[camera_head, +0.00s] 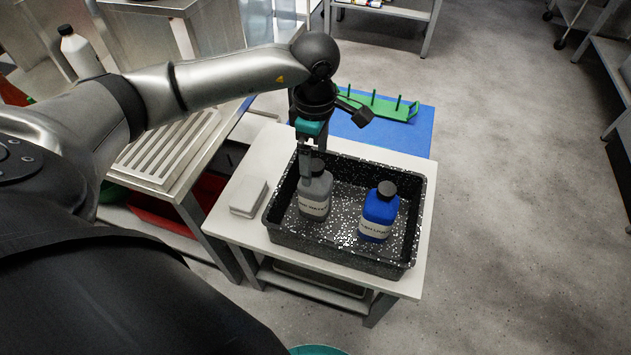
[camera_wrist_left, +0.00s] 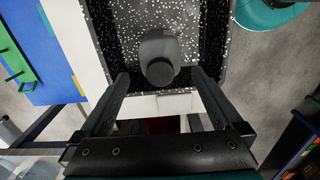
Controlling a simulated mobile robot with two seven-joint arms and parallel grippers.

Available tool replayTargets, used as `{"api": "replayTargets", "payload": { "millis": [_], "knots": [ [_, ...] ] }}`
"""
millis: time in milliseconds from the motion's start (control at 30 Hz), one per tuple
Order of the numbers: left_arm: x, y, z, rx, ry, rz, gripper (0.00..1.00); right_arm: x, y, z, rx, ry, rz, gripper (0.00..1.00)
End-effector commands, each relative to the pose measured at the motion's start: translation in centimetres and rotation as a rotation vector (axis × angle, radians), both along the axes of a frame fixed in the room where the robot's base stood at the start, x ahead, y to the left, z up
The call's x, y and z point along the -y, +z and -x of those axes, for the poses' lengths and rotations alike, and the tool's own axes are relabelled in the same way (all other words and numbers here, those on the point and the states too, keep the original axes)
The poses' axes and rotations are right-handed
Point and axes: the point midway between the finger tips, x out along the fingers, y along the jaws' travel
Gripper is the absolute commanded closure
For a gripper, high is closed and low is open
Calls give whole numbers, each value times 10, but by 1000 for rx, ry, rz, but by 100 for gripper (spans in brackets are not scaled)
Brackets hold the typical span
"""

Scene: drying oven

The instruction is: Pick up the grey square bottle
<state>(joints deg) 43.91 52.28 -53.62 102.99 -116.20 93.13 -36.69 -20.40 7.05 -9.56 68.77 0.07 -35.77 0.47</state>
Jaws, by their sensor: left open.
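The grey square bottle (camera_head: 315,206) with a dark cap and a pale label stands upright in the black speckled tub (camera_head: 345,252), in its left half. In the left wrist view the bottle (camera_wrist_left: 158,47) is seen from above, cap towards the camera. My left gripper (camera_head: 308,165) points down at the bottle's top. Its fingers are open, with one fingertip on each side of the cap in the wrist view (camera_wrist_left: 160,76). Whether a finger touches the bottle I cannot tell. My right gripper is not in view.
A blue bottle (camera_head: 379,214) stands to the right in the same tub. The tub's raised walls surround both bottles. A white box (camera_head: 248,195) lies left of the tub on the white table (camera_head: 225,222). A green pegged rack (camera_head: 380,105) sits on a blue mat behind.

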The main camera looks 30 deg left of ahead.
Motion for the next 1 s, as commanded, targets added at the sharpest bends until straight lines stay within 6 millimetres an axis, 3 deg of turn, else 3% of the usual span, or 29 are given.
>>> {"api": "replayTargets", "payload": {
  "millis": [300, 633, 1000],
  "knots": [
    [1, -38, 0, 0, 0, 1, 0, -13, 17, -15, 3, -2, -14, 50],
    [1, -51, 0, -1, 0, 2, 0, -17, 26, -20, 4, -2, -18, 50],
    [2, -84, 1, -2, 1, 2, 0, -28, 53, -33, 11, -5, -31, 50]
  ]
}}
